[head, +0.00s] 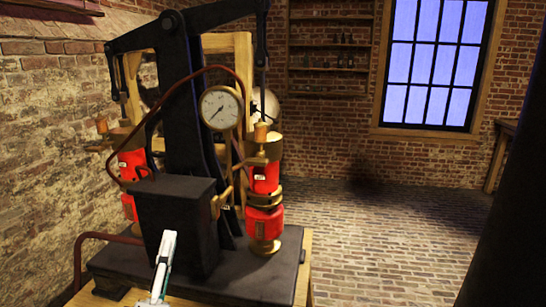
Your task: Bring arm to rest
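My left gripper (164,254) shows at the bottom, left of centre, as a narrow white and teal part seen edge-on. It is in front of the black box of a large pump machine (178,215). I cannot tell whether it touches the machine or whether its fingers are open or shut. Nothing can be made out in it. My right gripper is not in view.
The machine has red cylinders (265,222), a round gauge (220,108) and a black base (265,280) on a wooden stand. Brick walls, a shelf with bottles (330,62) and a window (435,60) stand behind. The brick floor (385,240) right of it is clear.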

